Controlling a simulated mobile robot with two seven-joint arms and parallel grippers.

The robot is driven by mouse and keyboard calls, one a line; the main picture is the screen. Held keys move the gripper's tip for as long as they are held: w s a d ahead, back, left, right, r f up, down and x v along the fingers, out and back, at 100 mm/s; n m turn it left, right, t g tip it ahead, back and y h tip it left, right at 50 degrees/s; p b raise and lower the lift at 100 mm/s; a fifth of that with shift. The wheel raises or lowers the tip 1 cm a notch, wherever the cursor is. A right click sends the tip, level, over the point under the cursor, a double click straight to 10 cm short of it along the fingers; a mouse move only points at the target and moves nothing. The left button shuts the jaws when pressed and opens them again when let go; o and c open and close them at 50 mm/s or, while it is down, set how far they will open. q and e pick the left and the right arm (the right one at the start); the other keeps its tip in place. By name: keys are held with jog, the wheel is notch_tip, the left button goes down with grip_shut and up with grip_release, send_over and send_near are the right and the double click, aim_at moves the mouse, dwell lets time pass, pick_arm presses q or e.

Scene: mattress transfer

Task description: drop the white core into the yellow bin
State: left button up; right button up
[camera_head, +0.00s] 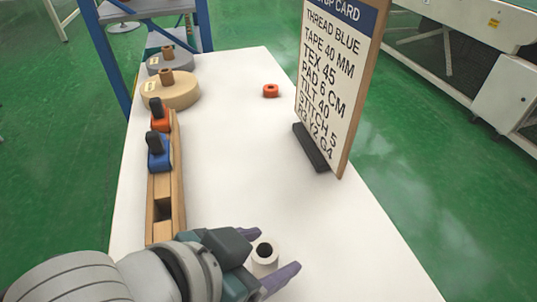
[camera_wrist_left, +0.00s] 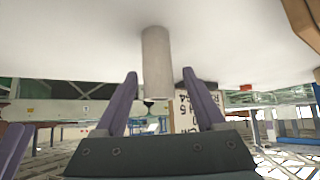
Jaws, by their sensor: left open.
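The white core (camera_head: 264,258) is a short hollow cylinder with a dark hole in its top. It stands upright on the white table near the front. My left gripper (camera_head: 278,249) is open, with one purple finger on each side of the core. In the left wrist view the core (camera_wrist_left: 157,65) shows between the two spread fingers of my left gripper (camera_wrist_left: 160,75), with a gap on both sides. The yellow bin is not in view.
A wooden rack (camera_head: 164,185) with an orange spool (camera_head: 161,121) and a blue spool (camera_head: 159,156) stands left. Tan (camera_head: 172,93) and grey (camera_head: 168,62) rolls lie behind it. An orange ring (camera_head: 271,91) lies farther back. A setup card (camera_head: 335,85) stands right. The table's middle (camera_head: 235,160) is clear.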

pick_arm(q)
jog(key=x, duration=0.2)
jog(key=shift+w+d+f+b, duration=0.15)
jog(key=shift+d+f+b, duration=0.05)
jog(key=shift+f+b, duration=0.1)
jog(key=shift+r, duration=0.1)
grip_shut()
